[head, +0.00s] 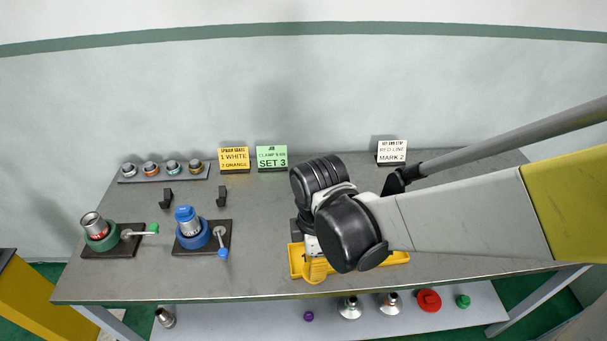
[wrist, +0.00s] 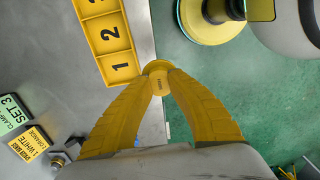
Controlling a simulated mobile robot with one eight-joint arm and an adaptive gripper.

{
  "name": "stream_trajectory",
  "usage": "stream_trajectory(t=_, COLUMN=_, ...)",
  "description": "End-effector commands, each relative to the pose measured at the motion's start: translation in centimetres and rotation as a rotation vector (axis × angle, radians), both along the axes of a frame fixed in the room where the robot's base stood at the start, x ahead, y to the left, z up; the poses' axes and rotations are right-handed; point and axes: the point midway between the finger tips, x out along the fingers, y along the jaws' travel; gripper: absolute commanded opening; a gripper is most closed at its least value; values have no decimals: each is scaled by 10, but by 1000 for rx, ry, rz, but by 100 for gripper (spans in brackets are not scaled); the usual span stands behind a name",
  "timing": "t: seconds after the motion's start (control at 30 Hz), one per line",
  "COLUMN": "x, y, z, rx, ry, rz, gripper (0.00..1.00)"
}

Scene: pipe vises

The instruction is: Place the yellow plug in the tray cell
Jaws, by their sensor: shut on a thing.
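My gripper (wrist: 158,84) has yellow fingers and is shut on the yellow plug (wrist: 158,66), a small piece with a round flange and a tiny printed label. In the head view my gripper (head: 313,272) hangs at the table's front edge, by the left part of the yellow tray (head: 400,258); its wrist hides much of the tray. In the wrist view the tray (wrist: 134,55) shows numbered cells 1, 2 and part of 3, with nothing seen in them. The plug appears beside the cell 1 end, over the table edge; its height is unclear.
Two pipe vises, green (head: 102,237) and blue (head: 193,232), stand on the table's left. A rack of fittings (head: 163,172) and signs (head: 234,160) are at the back. Below, a shelf (head: 250,320) carries a red part (head: 429,300) and other fittings.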

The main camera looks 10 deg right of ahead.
Motion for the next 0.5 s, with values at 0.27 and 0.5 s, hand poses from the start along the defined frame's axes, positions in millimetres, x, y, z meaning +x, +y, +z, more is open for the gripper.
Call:
stream_trajectory(t=0.27, x=69, y=6, z=-46, rx=0, ry=0, rz=-1, gripper=0)
stream_trajectory(t=0.5, x=101, y=9, z=-63, rx=0, ry=0, rz=-1, gripper=0)
